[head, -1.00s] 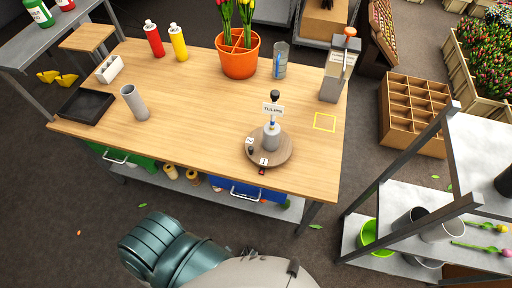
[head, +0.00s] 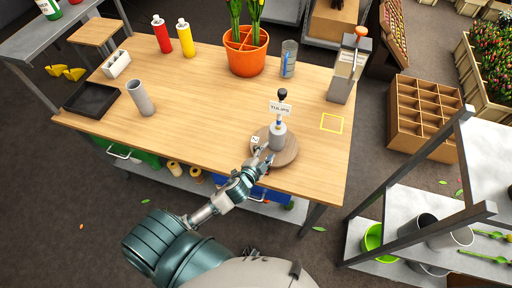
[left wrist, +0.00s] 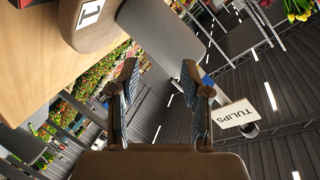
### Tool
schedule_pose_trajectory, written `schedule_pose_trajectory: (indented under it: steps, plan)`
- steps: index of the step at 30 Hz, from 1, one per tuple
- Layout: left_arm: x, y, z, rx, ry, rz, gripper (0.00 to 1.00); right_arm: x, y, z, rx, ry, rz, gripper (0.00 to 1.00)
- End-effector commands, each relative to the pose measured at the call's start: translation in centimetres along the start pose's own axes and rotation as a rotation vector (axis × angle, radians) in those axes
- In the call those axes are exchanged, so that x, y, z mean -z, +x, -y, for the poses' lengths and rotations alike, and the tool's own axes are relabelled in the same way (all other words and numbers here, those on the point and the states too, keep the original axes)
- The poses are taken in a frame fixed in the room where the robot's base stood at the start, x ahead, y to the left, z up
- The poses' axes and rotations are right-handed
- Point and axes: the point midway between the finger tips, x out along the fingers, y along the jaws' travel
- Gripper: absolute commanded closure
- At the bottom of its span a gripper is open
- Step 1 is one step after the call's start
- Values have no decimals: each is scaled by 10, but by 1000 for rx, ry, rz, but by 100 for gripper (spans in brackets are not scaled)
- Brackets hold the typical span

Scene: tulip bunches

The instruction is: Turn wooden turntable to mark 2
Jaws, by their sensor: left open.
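The round wooden turntable (head: 290,153) sits near the front edge of the workbench. A grey bottle-like holder (head: 278,138) stands on it, with a black knob on top and a "TULIPS" sign (head: 280,108). A white tag marked 2 (head: 255,140) is at its left rim; the tag marked 1 is hidden behind my gripper in the head view, but a tag that looks like 1 (left wrist: 90,12) shows in the left wrist view. My left gripper (head: 265,158) is open at the turntable's front-left edge. Its fingers (left wrist: 160,100) are spread and empty; contact is unclear. My right gripper is out of view.
An orange pot (head: 245,56) with tulips, a glass (head: 289,60) and a grey dispenser (head: 345,75) stand behind. A yellow square outline (head: 332,123) lies to the right. A grey cylinder (head: 140,98) and black tray (head: 91,99) are left. The middle bench is clear.

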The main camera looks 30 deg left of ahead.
Motion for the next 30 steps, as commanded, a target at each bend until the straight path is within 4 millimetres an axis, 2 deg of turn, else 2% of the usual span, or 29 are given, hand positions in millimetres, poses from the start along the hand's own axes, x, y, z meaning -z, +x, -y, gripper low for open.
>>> schedule_pose_trajectory:
  steps: [1,3,6,9,11,14,16,18,21,24,26,30]
  plan:
    - [27,9,24,62,106,-117,53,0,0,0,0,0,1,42]
    - [73,14,52,152,291,-312,53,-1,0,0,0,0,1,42]
    - [140,5,77,268,627,-622,53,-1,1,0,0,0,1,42]
    - [181,-15,75,331,1026,-923,53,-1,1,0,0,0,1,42]
    - [186,-25,66,327,1277,-1083,53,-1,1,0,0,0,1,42]
    - [160,-33,55,233,1705,-1298,53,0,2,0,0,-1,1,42]
    - [123,-32,60,101,1978,-1396,53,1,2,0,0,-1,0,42]
    - [80,-30,77,-73,2205,-1451,53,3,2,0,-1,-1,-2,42]
    - [29,-31,111,-326,2422,-1472,53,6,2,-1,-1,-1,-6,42]
    - [-5,-35,139,-521,2530,-1461,53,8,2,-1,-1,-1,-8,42]
    - [-16,-37,149,-590,2560,-1456,53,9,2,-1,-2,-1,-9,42]
    - [-25,-35,147,-639,2575,-1456,53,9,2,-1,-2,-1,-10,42]
